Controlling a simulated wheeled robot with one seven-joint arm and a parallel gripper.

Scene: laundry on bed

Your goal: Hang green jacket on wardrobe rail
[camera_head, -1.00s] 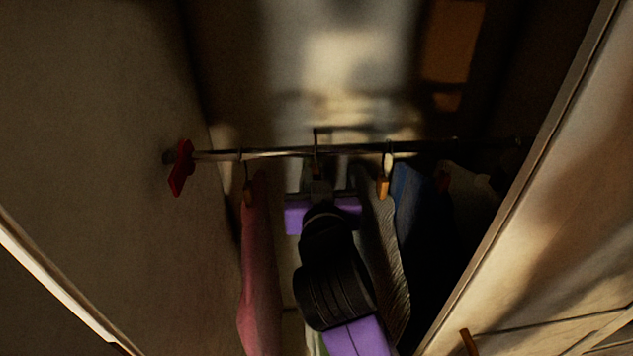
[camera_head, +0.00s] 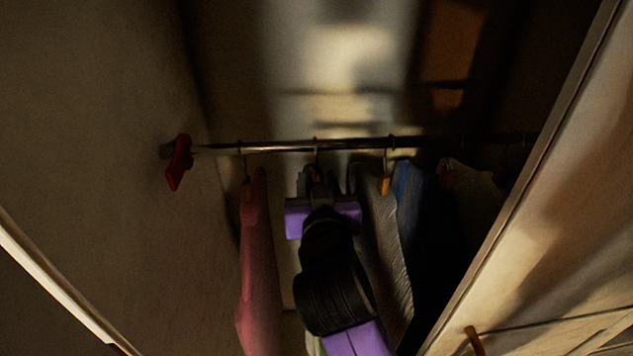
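The wardrobe rail (camera_head: 280,147) runs across the middle of the head view. A hanger hook (camera_head: 316,147) sits at the rail, directly above my gripper (camera_head: 317,177). My gripper is just below the rail, at the hanger's neck. It is dark there, and I cannot tell whether the fingers grip the neck or stand apart around it. A narrow pale green strip (camera_head: 313,345) shows beside my arm, low down; it looks like part of the green jacket. My black and purple arm hides most of the garment.
A pink garment (camera_head: 260,270) hangs close on the left. A grey garment (camera_head: 383,240) and a dark blue one (camera_head: 412,210) hang close on the right. A red piece (camera_head: 178,163) is at the rail's left end. A wardrobe door (camera_head: 545,230) stands at the right.

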